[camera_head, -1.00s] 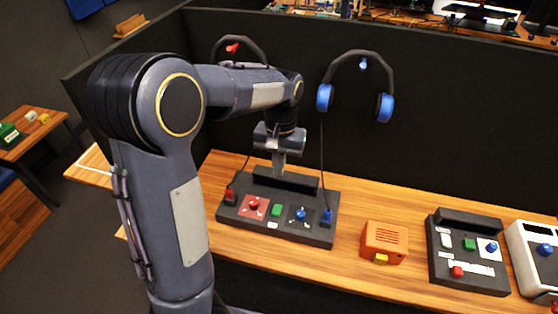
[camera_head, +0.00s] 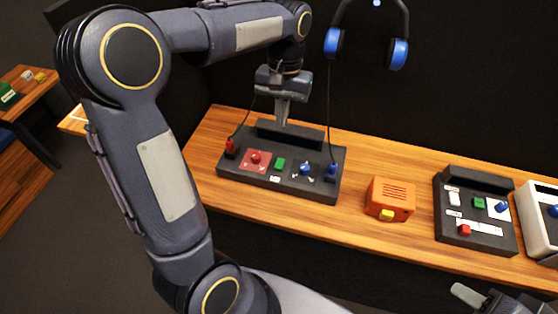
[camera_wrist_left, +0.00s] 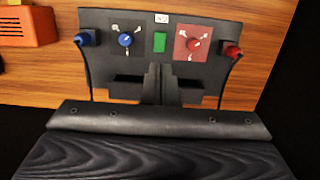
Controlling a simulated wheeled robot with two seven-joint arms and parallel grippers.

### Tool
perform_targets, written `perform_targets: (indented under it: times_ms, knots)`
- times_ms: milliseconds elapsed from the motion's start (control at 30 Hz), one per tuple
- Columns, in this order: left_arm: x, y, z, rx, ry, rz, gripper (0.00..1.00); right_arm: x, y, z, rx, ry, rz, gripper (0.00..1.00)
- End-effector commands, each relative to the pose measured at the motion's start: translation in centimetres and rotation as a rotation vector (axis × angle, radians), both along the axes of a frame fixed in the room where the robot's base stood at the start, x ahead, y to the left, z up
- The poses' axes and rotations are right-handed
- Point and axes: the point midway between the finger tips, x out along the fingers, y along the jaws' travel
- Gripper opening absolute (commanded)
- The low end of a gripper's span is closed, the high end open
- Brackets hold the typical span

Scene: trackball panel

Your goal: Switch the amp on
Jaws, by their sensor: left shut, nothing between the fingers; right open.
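A black panel (camera_head: 240,178), likely the amp, lies on the wooden desk. It carries a red knob (camera_head: 255,158) on a red square, a green button (camera_head: 280,164) and a blue knob (camera_head: 305,168). A red plug (camera_head: 230,147) and a blue plug (camera_head: 331,171) sit at its ends, with cords rising from them. My left gripper (camera_head: 282,121) is shut and empty, pointing down over the panel's raised back part. In the left wrist view its fingertips (camera_wrist_left: 160,84) appear just below the green button (camera_wrist_left: 159,42); I cannot tell any contact. My right gripper (camera_head: 490,294) is open at the lower right, partly cut off.
An orange box (camera_head: 390,194) with a yellow button stands right of the panel. Further right are another black panel (camera_head: 475,245) and a white device (camera_head: 538,222). Blue headphones (camera_head: 397,54) hang on the dark partition behind. Bare desk lies between these things.

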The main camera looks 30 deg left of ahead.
Motion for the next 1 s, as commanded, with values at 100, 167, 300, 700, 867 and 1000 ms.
perform_targets:
  times_ms: [100, 167, 300, 700, 867, 1000]
  knots:
    - [-0.1, 0.1, 0.1, 0.001, 0.001, 0.001, 0.00, 0.0, 0.0, -0.4, 0.000, 0.000, 0.000, 0.45]
    - [-0.1, 0.0, 0.2, 0.002, 0.001, 0.001, 0.00, 0.0, 0.0, -0.3, 0.000, 0.000, 0.000, 0.45]
    - [-0.1, 0.0, 0.2, 0.002, 0.001, 0.001, 0.00, 0.0, 0.0, -0.3, 0.000, 0.000, 0.000, 0.45]
    - [-0.8, -0.1, -3.5, 0.002, 0.008, 0.000, 0.00, 0.0, 0.0, -0.5, 0.000, 0.000, 0.000, 0.45]
    - [-1.3, -0.2, -7.0, 0.003, 0.008, 0.001, 0.00, 0.0, 0.0, -0.5, 0.000, 0.000, 0.000, 0.45]
    - [-1.7, -0.3, -9.8, 0.002, 0.007, 0.001, 0.00, 0.0, 0.0, -0.6, 0.000, 0.000, 0.000, 0.45]
